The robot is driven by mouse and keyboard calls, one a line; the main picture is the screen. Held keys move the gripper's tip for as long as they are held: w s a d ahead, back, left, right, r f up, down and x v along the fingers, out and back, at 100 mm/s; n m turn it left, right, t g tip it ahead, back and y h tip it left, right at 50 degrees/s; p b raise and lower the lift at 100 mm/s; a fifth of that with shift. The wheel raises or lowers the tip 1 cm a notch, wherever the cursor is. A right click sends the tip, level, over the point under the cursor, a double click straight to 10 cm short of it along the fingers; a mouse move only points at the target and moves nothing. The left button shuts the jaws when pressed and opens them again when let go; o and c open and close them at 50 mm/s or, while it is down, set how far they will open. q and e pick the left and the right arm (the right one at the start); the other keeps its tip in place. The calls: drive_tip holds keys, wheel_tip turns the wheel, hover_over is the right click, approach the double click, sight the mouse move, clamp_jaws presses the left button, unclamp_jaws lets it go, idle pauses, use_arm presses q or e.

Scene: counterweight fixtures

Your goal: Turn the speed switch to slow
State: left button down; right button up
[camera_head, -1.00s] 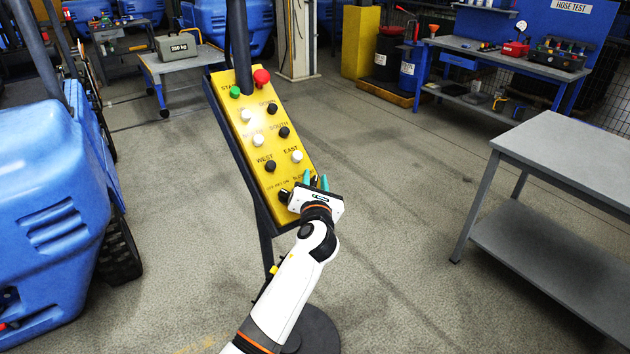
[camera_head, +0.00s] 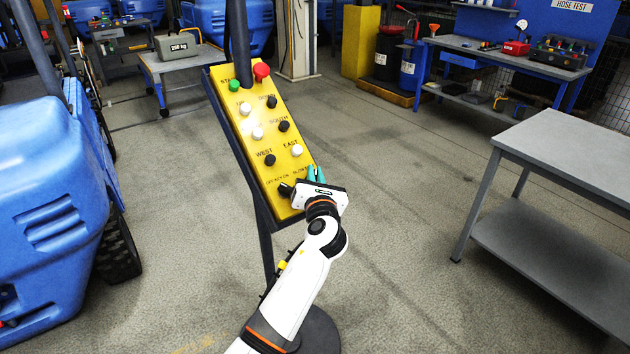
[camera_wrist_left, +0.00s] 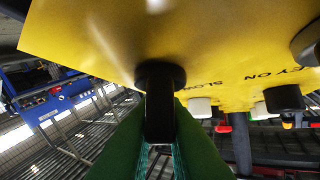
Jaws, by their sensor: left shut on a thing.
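A yellow control panel (camera_head: 262,128) with several buttons stands tilted on a dark post in the head view. My left gripper (camera_head: 316,174) is at its lower right corner, by the speed labels. In the left wrist view the gripper (camera_wrist_left: 160,135) is shut on the black speed switch (camera_wrist_left: 160,100), one green finger on each side of its knob. The yellow panel face (camera_wrist_left: 110,45) fills the top there, with part of the word SLOW visible. In the head view the gripper hides the switch, so its setting cannot be told. My right gripper is not in view.
The key switch (camera_head: 285,189) sits just left of my gripper on the panel. A red button (camera_head: 261,70) and a green button (camera_head: 234,85) are at its top. A grey table (camera_head: 570,150) stands right, a blue machine (camera_head: 50,200) left. Floor between is clear.

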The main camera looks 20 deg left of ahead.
use_arm(q)
drive_tip(key=n+g+y+b, duration=0.2)
drive_tip(key=n+y+b, duration=0.1)
drive_tip(key=n, duration=0.1)
drive_tip(key=n+g+y+b, duration=0.2)
drive_tip(key=n+y+b, duration=0.1)
drive_tip(key=n+g+y+b, duration=0.2)
drive_tip(key=n+y+b, duration=0.1)
drive_tip(key=n, duration=0.1)
drive_tip(key=shift+f+n+g, duration=0.2)
drive_tip(key=shift+n+g, duration=0.1)
drive_tip(key=n+g+b, duration=0.2)
drive_tip(key=n+g, duration=0.1)
drive_tip(key=n+g+y+b, duration=0.1)
drive_tip(key=n+g+b, duration=0.1)
drive_tip(key=n+g, duration=0.1)
drive_tip(key=shift+s+a+r+n+g+y, duration=0.1)
drive_tip(key=shift+s+n+g+y, duration=0.15)
drive_tip(key=shift+n, duration=0.35)
drive_tip(key=shift+g+b, duration=0.25)
drive_tip(key=shift+b, duration=0.05)
drive_tip(key=c, duration=1.5)
unclamp_jaws()
